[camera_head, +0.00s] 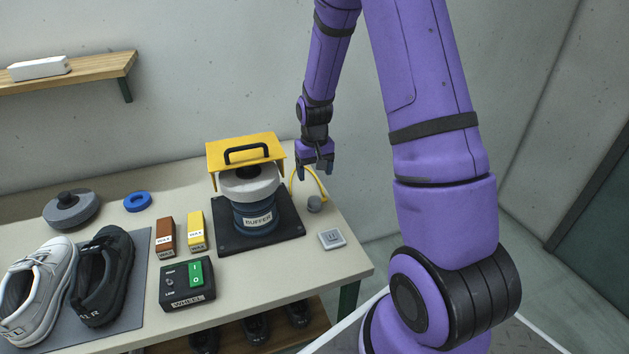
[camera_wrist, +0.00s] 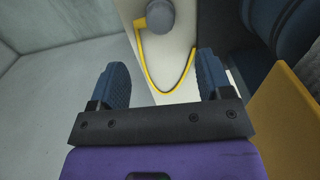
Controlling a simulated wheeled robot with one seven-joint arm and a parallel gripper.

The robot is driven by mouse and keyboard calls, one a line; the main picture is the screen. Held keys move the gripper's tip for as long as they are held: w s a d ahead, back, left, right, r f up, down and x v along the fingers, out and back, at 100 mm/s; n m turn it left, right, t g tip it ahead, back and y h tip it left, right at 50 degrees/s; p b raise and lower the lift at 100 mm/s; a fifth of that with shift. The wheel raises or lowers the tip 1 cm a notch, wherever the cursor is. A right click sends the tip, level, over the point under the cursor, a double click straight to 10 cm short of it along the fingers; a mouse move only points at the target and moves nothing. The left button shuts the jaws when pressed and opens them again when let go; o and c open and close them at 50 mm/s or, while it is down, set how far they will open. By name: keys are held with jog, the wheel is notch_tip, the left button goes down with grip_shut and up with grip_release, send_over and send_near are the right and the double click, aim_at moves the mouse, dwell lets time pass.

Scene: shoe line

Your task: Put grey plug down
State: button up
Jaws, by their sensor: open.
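The grey plug (camera_head: 314,204) rests on the table at its right side, on the end of a yellow cord (camera_head: 309,178). In the wrist view the grey plug (camera_wrist: 160,16) shows at the top, beyond the fingertips, with the yellow cord (camera_wrist: 150,78) looping from it between the fingers. My gripper (camera_head: 315,172) is open and empty above the table's back right edge, behind the plug. In the wrist view my gripper (camera_wrist: 160,78) has its two blue fingers wide apart, with nothing held between them.
The buffer (camera_head: 256,214) with its yellow guard (camera_head: 222,152) stands left of the plug on a black base. A grey socket plate (camera_head: 332,238) lies in front of the plug. A wheel switch box (camera_head: 187,285), wax blocks (camera_head: 166,236) and shoes (camera_head: 102,270) lie further left.

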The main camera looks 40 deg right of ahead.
jog(key=s+a+r+n+t, duration=0.1)
jog(key=s+a+r, duration=0.2)
jog(key=r, duration=0.4)
jog(key=s+a+r+t, duration=0.1)
jog(key=s+a+r, duration=0.15)
jog(key=r, duration=0.45)
jog(key=s+a+r+n+t, duration=0.1)
jog(key=s+a+r, duration=0.15)
jog(key=r, duration=0.55)
jog(key=s+a+r+t, duration=0.1)
jog(key=s+r, duration=0.3)
jog(key=s, duration=0.5)
jog(key=s+a+r+n+t, duration=0.1)
jog(key=s+a+r, duration=0.3)
jog(key=s, duration=0.5)
jog(key=shift+s+r, duration=0.25)
jog(key=shift+r, duration=0.3)
